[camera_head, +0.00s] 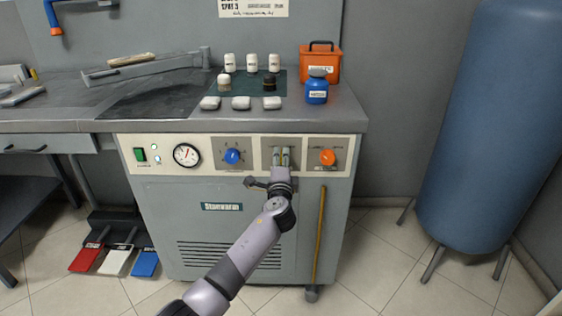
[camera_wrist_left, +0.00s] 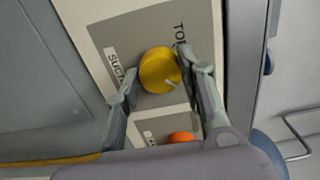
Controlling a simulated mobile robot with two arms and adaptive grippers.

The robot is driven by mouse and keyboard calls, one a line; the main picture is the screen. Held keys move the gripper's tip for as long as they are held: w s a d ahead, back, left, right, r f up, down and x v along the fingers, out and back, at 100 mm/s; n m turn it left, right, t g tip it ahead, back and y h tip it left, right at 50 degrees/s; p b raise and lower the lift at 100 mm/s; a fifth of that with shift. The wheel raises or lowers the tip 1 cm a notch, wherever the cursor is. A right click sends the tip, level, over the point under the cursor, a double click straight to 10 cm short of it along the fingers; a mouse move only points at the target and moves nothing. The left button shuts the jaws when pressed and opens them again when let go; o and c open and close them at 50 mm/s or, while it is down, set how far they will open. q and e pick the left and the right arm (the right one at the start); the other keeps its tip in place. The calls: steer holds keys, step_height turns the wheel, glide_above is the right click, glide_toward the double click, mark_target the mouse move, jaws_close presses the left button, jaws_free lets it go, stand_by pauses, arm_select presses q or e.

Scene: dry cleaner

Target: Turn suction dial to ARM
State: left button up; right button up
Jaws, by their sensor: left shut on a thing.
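The suction dial is a round yellow knob (camera_wrist_left: 159,70) on a grey plate in the left wrist view. A label beginning "SUC" and another beginning "TO" are partly visible beside it. A small pale mark shows on the knob's lower right, but I cannot tell which setting it points to. My right gripper is out of view.
On the panel (camera_head: 208,172) are a green switch (camera_head: 140,154), a gauge (camera_head: 187,155), a blue dial (camera_head: 232,156) and an orange dial (camera_head: 327,157). A brown-handled rod (camera_head: 319,235) leans against the front. Coloured pedals (camera_head: 116,260) lie at lower left; a blue tank (camera_head: 488,140) stands right.

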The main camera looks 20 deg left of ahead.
arm_select(q)
steer(key=o, duration=1.2)
steer(key=shift+c, duration=0.2)
steer(key=shift+s, duration=0.1)
steer(key=v, duration=1.2)
